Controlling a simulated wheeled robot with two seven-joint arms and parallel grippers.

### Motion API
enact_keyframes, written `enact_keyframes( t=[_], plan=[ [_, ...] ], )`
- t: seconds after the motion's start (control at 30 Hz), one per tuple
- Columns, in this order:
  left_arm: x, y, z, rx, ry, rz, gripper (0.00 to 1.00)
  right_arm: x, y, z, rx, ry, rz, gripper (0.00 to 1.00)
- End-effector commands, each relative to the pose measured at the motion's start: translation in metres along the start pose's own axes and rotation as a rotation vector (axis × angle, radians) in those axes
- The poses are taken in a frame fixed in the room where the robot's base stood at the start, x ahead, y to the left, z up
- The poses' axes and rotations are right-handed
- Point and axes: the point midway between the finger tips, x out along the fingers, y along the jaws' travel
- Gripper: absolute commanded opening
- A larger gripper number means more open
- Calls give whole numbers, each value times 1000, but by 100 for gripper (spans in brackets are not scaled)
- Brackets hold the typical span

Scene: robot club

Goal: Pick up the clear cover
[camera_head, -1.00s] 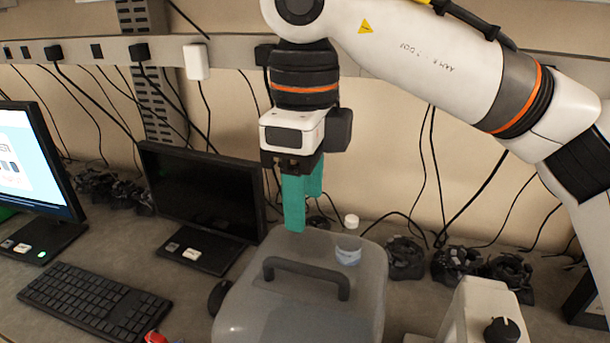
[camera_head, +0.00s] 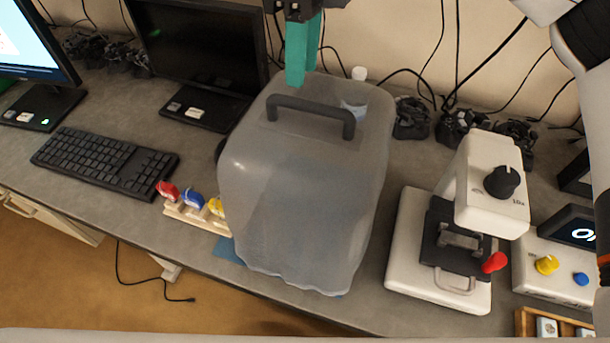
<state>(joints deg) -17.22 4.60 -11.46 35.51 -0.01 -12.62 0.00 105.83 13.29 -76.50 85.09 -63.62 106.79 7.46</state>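The clear cover (camera_head: 300,190) is a large translucent box with a dark handle (camera_head: 312,114) on its top. It stands on the grey desk in the middle of the head view. My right gripper (camera_head: 300,80) has teal fingers and points down just behind the handle, over the cover's back edge in the picture. The fingers are close together in the picture, one partly behind the other, so the gap between them is hard to judge. Nothing shows between them. My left gripper is not in view.
A keyboard (camera_head: 104,161) and dark monitor (camera_head: 199,58) are left of the cover. A small rack (camera_head: 196,216) with coloured items stands close at its left. A white device (camera_head: 480,190) with a red lever is at the right. A white-capped bottle (camera_head: 357,90) shows at the cover's back.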

Motion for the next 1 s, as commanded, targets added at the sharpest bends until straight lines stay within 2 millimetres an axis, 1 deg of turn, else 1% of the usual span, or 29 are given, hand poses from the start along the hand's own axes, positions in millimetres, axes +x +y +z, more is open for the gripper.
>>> enact_keyframes(
  t=[0.03,0.1,0.17,0.27,0.4,0.53,0.63,0.83,1.0],
  plan=[
    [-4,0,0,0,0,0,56,5,0,0,-1,-2,-2,36],
    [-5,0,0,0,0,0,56,11,0,0,0,-1,0,36],
    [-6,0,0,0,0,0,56,14,0,0,-1,0,0,36],
    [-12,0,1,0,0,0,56,22,0,0,0,-2,-1,36],
    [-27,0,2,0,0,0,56,42,-1,0,-1,-3,-3,36],
    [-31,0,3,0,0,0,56,60,0,-1,1,-1,-1,36],
    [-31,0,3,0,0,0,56,66,0,-1,0,1,0,36],
    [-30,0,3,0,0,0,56,67,0,-1,0,1,1,36],
    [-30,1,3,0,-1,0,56,67,0,-1,0,1,1,9]
  ],
)
